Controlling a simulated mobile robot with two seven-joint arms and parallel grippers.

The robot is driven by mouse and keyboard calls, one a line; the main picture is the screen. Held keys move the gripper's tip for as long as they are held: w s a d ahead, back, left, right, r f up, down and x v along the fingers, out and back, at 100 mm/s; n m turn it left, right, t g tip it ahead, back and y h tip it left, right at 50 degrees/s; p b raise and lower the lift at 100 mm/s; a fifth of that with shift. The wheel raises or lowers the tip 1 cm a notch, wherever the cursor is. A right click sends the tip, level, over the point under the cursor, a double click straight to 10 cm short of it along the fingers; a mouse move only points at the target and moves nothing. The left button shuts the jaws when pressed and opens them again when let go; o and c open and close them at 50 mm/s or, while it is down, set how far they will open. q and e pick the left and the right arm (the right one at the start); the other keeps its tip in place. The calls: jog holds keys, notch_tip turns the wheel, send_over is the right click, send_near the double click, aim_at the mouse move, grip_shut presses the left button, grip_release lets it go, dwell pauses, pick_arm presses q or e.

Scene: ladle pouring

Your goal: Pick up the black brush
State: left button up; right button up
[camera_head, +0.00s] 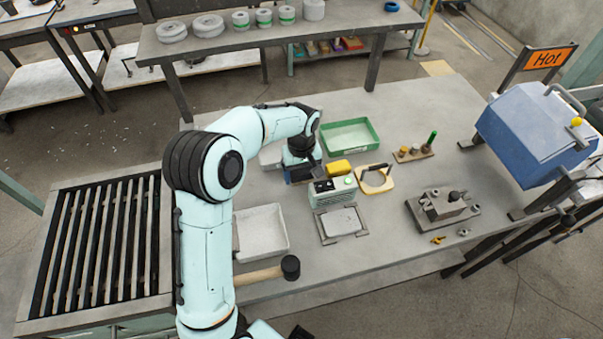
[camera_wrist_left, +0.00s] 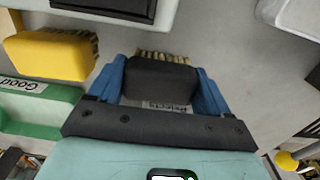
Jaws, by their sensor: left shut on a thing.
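The black brush (camera_wrist_left: 160,80), a dark block with tan bristles along one edge, sits between the blue fingers of my left gripper (camera_wrist_left: 163,88) in the left wrist view. The fingers are shut on its two ends. In the head view my left gripper (camera_head: 308,172) points down over the middle of the table and hides most of the brush. I cannot tell whether the brush is clear of the table. The yellow brush (camera_head: 339,168) lies just right of the gripper; it also shows in the left wrist view (camera_wrist_left: 50,55). My right gripper is not in view.
A green-rimmed tray (camera_head: 350,134) stands behind the gripper. A pale control box (camera_head: 333,195) is close in front. A white tray (camera_head: 262,231) and a mallet (camera_head: 290,267) are nearer the front. A blue furnace (camera_head: 530,130) stands at the right.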

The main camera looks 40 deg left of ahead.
aim_at(301, 170)
pick_arm(q)
notch_tip(301, 170, up, 20)
jog(key=p, duration=0.2)
jog(key=shift+f+p, duration=0.25)
jog(key=shift+p, duration=0.1)
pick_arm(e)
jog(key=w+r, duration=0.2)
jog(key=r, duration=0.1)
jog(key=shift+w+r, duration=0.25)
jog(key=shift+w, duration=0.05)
pick_arm(q)
jog(key=shift+o, duration=1.1)
jog(key=shift+c, duration=0.4)
jog(key=shift+f, duration=0.1)
